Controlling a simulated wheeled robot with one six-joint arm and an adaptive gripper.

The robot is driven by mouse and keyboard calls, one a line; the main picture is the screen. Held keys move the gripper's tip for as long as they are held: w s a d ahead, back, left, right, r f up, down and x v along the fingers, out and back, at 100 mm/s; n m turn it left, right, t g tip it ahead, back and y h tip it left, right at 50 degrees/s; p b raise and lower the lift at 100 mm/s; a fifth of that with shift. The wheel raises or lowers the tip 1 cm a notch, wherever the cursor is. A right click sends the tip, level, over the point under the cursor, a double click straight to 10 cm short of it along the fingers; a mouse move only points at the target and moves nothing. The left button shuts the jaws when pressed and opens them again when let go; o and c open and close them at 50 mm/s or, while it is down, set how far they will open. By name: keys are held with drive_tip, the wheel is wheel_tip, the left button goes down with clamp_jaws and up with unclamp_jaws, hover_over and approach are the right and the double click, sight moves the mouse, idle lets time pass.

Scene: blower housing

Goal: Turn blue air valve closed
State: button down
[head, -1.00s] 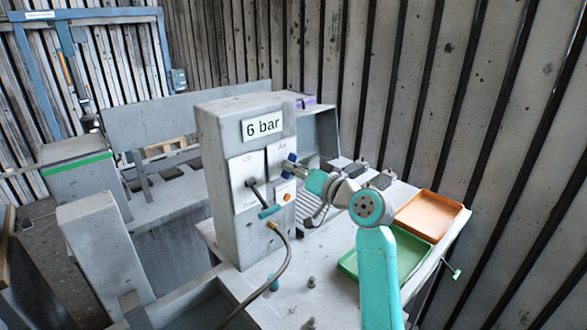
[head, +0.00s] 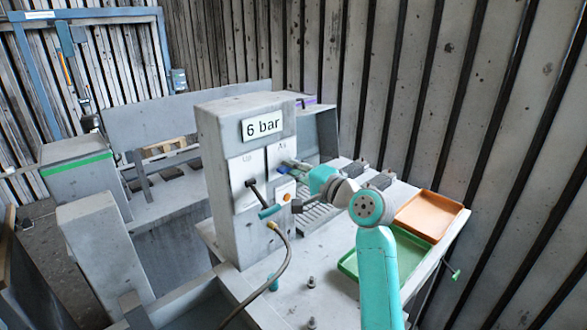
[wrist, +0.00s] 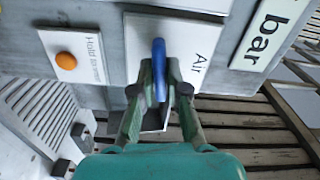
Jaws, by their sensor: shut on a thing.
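The blue air valve handle (head: 286,171) is on the right panel of the grey "6 bar" column (head: 222,185). In the wrist view the handle (wrist: 158,64) lies between the two fingers of my gripper (wrist: 160,92), which is shut on it. The handle lies across the white plate marked "Air" (wrist: 190,55), crosswise to the upright direction of the label. In the head view my gripper (head: 300,168) is at the panel. The fingers and wrist partly hide the valve there, and its stem is not visible.
An orange button (wrist: 65,61) sits close by, below the valve on the column. A lever with a teal grip (head: 268,211) stands out to the left, with a hose (head: 288,260) below. Green (head: 410,250) and orange trays (head: 430,213) lie on the bench to the right.

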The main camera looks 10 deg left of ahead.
drive_tip(key=shift+m, duration=0.9)
drive_tip(key=c, duration=1.2)
unclamp_jaws()
drive_tip(key=shift+d, duration=0.1)
drive_tip(key=v, duration=1.2)
